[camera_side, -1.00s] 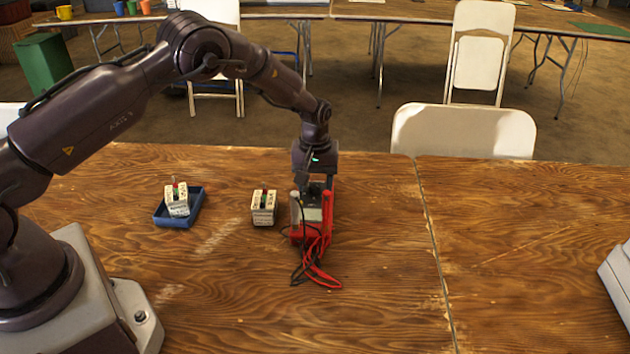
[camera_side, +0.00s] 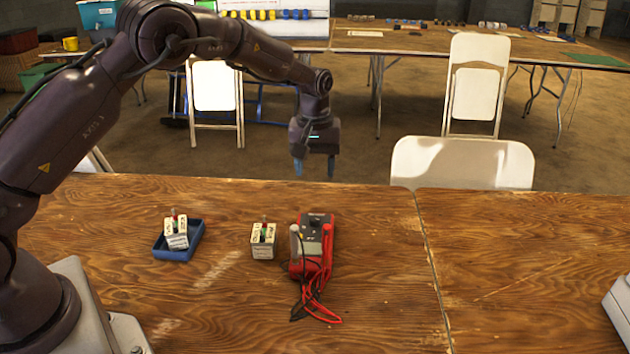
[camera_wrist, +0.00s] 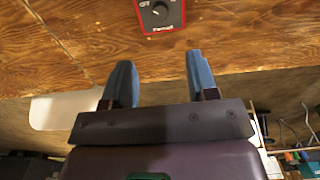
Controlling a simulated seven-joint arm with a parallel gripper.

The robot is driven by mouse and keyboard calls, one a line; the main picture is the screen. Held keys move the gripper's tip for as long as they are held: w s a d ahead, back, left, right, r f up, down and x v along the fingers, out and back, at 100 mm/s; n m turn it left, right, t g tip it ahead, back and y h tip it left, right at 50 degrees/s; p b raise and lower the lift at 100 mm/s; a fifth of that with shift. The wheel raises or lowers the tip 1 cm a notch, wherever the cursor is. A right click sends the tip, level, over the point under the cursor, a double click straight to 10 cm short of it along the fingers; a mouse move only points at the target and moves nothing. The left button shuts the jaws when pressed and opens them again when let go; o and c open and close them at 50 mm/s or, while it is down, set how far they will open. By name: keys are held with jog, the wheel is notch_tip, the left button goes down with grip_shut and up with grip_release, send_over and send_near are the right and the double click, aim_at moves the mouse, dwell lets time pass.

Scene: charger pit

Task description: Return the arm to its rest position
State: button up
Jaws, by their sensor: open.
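My gripper (camera_side: 315,166) is raised in the air beyond the table's far edge in the side view, pointing down, with nothing in it. In the wrist view my gripper (camera_wrist: 160,85) shows two blue fingers spread apart with an empty gap between them. My arm is bent up and over from the left. A red and black multimeter (camera_side: 315,243) with red and black leads lies on the table, apart from my gripper. Its dial end (camera_wrist: 160,14) shows at the top of the wrist view.
A small white block-like device (camera_side: 263,243) sits left of the multimeter. A similar device (camera_side: 176,235) sits in a blue tray (camera_side: 190,250) farther left. A white folding chair (camera_side: 462,163) stands at the far edge.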

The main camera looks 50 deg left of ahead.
jog(key=shift+r, duration=0.25)
jog(key=s+d+r+m+t, duration=0.1)
jog(key=s+r+m+t, duration=0.1)
jog(key=s+r, duration=0.4)
jog(key=s+d+r+m+t, duration=0.1)
jog(key=s+r+m, duration=0.3)
jog(key=s, duration=1.1)
jog(key=s+d+r+m+t, duration=0.2)
jog(key=s+r+m, duration=0.1)
jog(key=s+r, duration=0.5)
jog(key=s, duration=0.3)
jog(key=shift+t, duration=0.3)
jog(key=shift+d, duration=0.1)
